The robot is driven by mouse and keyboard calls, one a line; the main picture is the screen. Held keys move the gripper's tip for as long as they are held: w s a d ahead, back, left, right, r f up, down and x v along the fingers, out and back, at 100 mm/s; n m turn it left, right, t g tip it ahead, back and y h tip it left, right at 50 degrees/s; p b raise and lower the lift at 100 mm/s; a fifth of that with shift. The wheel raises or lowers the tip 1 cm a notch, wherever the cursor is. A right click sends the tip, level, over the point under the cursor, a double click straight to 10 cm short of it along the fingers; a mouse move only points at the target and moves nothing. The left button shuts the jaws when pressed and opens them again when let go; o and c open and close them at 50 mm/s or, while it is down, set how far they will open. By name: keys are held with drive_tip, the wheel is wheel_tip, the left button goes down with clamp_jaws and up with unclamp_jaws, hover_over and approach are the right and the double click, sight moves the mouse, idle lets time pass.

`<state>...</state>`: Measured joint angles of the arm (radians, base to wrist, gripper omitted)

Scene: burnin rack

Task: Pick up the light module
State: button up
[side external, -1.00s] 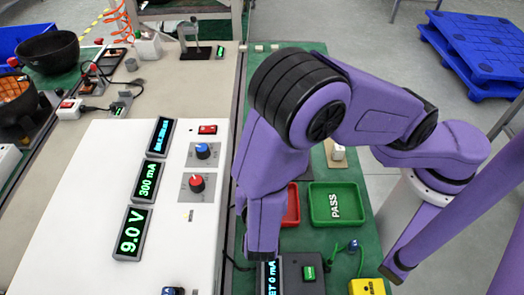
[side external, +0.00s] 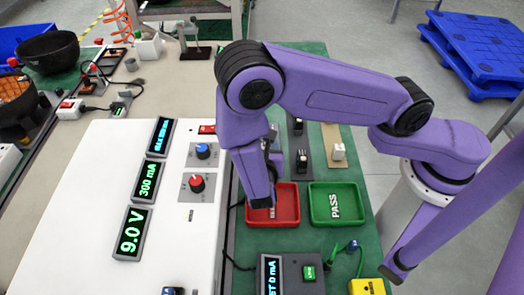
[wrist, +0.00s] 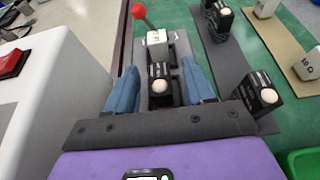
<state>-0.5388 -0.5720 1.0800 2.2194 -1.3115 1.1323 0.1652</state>
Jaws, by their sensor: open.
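In the wrist view, my gripper (wrist: 160,78) is open, with a blue finger on either side of a black module with a white dome (wrist: 159,87). That module sits on a grey fixture with a red-knobbed lever (wrist: 138,11). I cannot tell whether the fingers touch it. A second black module with a white dome (wrist: 263,94) stands to the right, outside the fingers. A pale module (wrist: 307,66) stands farther right. The frames do not show clearly which one is the light module. In the side view, my arm hides most of the fixture.
In the side view, a red tray (side external: 289,211) lies just below my gripper, with a green PASS tray (side external: 351,192) to its right. Dark modules (side external: 301,160) and a pale module (side external: 338,152) stand behind them. A white panel (side external: 95,175) with dials and displays fills the left.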

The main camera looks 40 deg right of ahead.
clamp_jaws()
drive_tip(key=shift+r, duration=0.15)
